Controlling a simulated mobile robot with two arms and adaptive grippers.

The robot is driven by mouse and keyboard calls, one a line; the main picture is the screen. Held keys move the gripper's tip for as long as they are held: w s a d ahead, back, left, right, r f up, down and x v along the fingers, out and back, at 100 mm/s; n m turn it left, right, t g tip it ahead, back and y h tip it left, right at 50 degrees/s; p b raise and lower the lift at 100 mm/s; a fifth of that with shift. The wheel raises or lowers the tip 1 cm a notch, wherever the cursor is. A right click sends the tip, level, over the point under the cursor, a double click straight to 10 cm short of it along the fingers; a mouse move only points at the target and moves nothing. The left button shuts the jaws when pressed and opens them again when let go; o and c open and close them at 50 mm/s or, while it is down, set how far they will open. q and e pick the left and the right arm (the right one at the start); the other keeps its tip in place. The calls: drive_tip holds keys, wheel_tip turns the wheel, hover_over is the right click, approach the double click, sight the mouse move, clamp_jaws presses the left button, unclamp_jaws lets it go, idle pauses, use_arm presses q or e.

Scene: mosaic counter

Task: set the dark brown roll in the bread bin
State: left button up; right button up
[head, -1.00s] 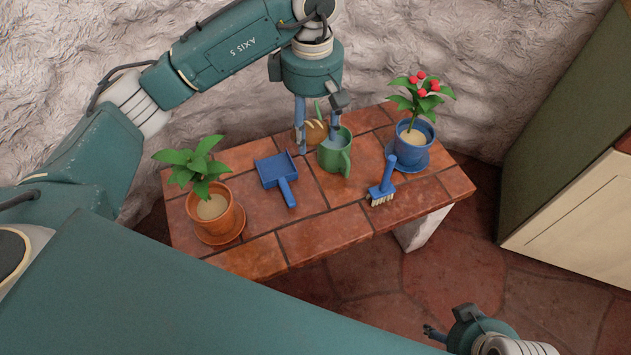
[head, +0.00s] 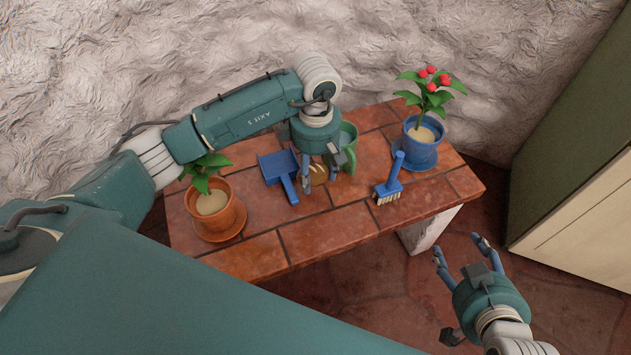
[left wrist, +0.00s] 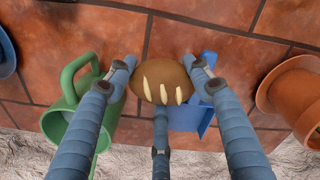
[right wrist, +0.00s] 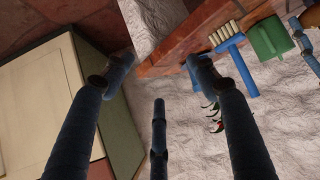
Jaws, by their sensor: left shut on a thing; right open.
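The brown roll (left wrist: 163,80), with pale slashes on its crust, is between the fingers of my left gripper (left wrist: 160,68) in the left wrist view. My left gripper is shut on it. In the head view the roll (head: 318,174) shows partly below the gripper, left of the green mug and over the brick-topped table; the hand hides part of it. I cannot tell its exact height above the bricks. My right gripper (head: 460,249) is open and empty, off the table's front right. No bread bin can be made out in these views.
The brick table (head: 330,232) holds a green mug (head: 348,145), blue dustpan (head: 279,168), blue brush (head: 389,183), terracotta plant pot (head: 214,213) and blue flower pot (head: 421,150). A green and cream cabinet (head: 580,190) stands right. The table's front middle is clear.

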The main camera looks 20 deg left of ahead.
sight(316, 182)
use_arm(q)
wheel_tip(316, 182, down, 3)
drive_tip(key=shift+f+b, duration=0.1)
drive_tip(key=shift+b, duration=0.25)
drive_tip(key=shift+f, duration=0.2)
use_arm(e)
drive_tip(key=shift+w+a+r+t+y, duration=0.1)
drive_tip(key=shift+w+a+r+t, duration=0.2)
drive_tip(key=shift+w+r, duration=0.25)
drive_tip(key=shift+w+a+r+t+y, duration=0.1)
drive_tip(key=shift+w+a+r+t, duration=0.05)
drive_tip(key=shift+w+r+t, duration=0.45)
drive_tip(key=shift+w+a+r+t+y, duration=0.1)
drive_tip(key=shift+w+a+r+t, duration=0.25)
drive_tip(key=shift+r, duration=0.35)
drive_tip(key=shift+d, duration=0.1)
use_arm(q)
drive_tip(key=shift+f, duration=0.15)
use_arm(e)
drive_tip(key=shift+w+r, duration=0.3)
drive_tip(key=shift+r, duration=0.1)
use_arm(q)
drive_tip(key=o, duration=1)
use_arm(e)
drive_tip(key=shift+w+r, duration=0.1)
drive_tip(key=shift+r, duration=0.1)
